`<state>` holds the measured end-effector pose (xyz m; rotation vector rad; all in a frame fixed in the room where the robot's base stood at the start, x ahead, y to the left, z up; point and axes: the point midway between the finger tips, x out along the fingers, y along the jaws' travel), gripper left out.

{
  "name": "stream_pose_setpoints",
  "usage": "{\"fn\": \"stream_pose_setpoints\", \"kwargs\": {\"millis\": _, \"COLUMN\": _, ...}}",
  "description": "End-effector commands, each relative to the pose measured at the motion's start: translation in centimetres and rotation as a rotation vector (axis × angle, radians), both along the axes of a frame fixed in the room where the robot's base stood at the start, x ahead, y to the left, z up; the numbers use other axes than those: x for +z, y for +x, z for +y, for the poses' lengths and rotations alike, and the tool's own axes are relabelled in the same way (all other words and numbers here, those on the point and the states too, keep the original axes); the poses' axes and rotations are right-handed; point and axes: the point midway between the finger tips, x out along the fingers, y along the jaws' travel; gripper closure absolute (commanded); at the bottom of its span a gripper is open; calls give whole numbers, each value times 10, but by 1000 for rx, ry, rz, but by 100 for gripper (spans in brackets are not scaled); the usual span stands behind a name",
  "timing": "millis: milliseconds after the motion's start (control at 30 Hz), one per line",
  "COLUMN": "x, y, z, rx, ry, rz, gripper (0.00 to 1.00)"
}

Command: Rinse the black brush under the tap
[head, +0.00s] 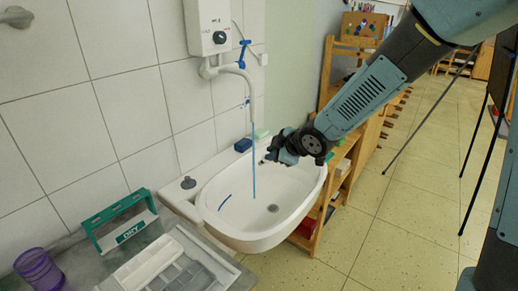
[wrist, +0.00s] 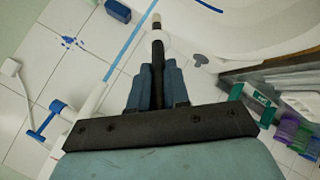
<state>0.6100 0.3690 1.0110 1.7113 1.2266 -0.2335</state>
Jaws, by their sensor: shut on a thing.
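My gripper (head: 276,150) is over the back of the white washbasin (head: 300,212). In the head view the brush is mostly hidden. The white tap spout (head: 240,72) stands above the basin, and a thin blue stream (head: 252,165) falls from it. In the wrist view the stream (wrist: 128,45) passes left of the brush tip; whether they touch I cannot tell.
A blue strip (head: 225,201) lies inside the basin. A green holder marked DRY (head: 98,240), a grey tray (head: 205,258) and a purple cup (head: 38,270) stand at left.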

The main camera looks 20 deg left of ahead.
Motion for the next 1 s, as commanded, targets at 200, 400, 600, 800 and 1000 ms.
{"fn": "stream_pose_setpoints", "kwargs": {"millis": 200, "x": 1, "y": -1, "z": 0, "rx": 0, "ry": 0, "rz": 0, "gripper": 100}}
{"fn": "stream_pose_setpoints", "kwargs": {"millis": 400, "x": 9, "y": -9, "z": -8, "rx": 0, "ry": 0, "rz": -3, "gripper": 100}}
{"fn": "stream_pose_setpoints", "kwargs": {"millis": 600, "x": 18, "y": -20, "z": -16, "rx": 0, "ry": 0, "rz": -3, "gripper": 100}}
{"fn": "stream_pose_setpoints", "kwargs": {"millis": 800, "x": 27, "y": -30, "z": -24, "rx": -1, "ry": 0, "rz": -3, "gripper": 100}}
{"fn": "stream_pose_setpoints", "kwargs": {"millis": 1000, "x": 36, "y": -41, "z": -32, "rx": 1, "ry": 0, "rz": -4, "gripper": 100}}
